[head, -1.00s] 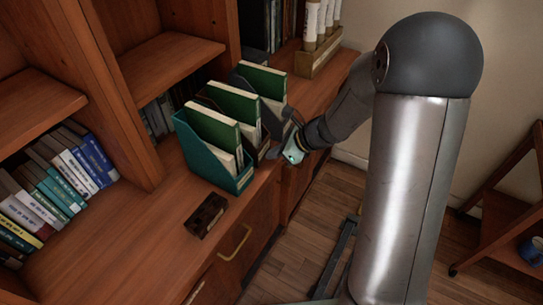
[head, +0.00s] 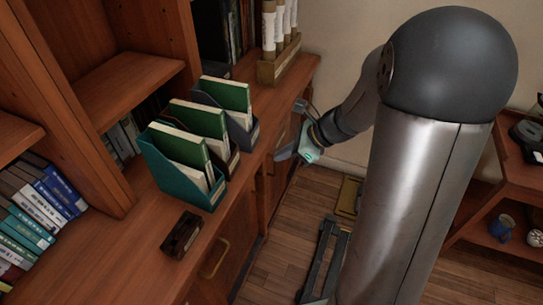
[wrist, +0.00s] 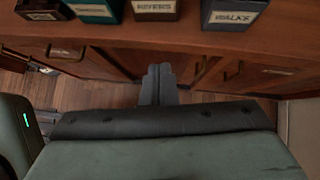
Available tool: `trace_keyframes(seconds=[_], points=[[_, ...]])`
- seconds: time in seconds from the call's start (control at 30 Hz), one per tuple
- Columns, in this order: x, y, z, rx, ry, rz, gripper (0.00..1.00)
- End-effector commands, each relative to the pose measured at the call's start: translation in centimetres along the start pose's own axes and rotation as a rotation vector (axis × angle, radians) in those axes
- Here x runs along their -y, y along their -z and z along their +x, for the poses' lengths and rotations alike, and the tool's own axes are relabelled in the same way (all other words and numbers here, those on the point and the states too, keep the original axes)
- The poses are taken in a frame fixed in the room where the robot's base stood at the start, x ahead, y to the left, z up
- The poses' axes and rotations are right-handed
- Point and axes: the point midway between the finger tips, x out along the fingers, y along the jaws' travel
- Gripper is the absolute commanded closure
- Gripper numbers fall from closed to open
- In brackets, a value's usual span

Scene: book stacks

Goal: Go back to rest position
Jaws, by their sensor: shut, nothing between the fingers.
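My gripper (head: 284,154) hangs in the air in front of the cabinet, to the right of the holders and past the counter's front edge. In the wrist view its two dark fingers (wrist: 158,84) are together with nothing between them. Three file holders stand in a row on the counter (head: 125,238): a teal one (head: 184,183), a dark one (head: 231,163) and a grey one (head: 245,137). Each has green-covered books in it.
A small dark block (head: 181,234) lies on the counter. Shelves with books (head: 40,205) rise at the left. A box of rolled papers (head: 279,62) stands at the far end. A wooden shelf unit (head: 500,190) with mugs is at the right. Wooden floor (head: 285,215) lies between.

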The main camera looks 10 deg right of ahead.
Motion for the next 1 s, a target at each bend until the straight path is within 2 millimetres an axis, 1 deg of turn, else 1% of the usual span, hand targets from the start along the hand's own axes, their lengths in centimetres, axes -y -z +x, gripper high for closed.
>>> trace_keyframes(seconds=[0.1,0.3,0.37,0.47,0.5,0.53,0.57,0.6,0.67,0.7,0.8,0.83,0.9,1.0], points=[[0.0,0.0,-0.5,0.000,0.000,0.000,1.00],[-0.1,0.0,-0.6,-0.001,-0.002,-0.003,1.00],[-1.8,-0.8,-0.9,-0.033,-0.034,-0.110,1.00],[-5.9,-1.9,-1.9,-0.117,-0.126,-0.401,1.00],[-7.9,-2.2,-2.5,-0.158,-0.176,-0.553,1.00],[-9.5,-2.3,-3.0,-0.190,-0.218,-0.676,1.00],[-10.9,-2.2,-3.5,-0.223,-0.262,-0.802,1.00],[-12.8,-2.1,-4.4,-0.265,-0.324,-0.973,1.00],[-15.1,-1.5,-5.7,-0.326,-0.422,-1.221,1.00],[-16.3,-1.1,-6.5,-0.362,-0.484,-1.373,1.00],[-18.1,0.0,-8.4,-0.436,-0.622,-1.674,1.00],[-18.4,0.2,-8.8,-0.452,-0.655,-1.740,1.00],[-18.9,0.7,-9.5,-0.480,-0.715,-1.850,1.00],[-19.1,0.9,-9.8,-0.495,-0.748,-1.908,1.00]])
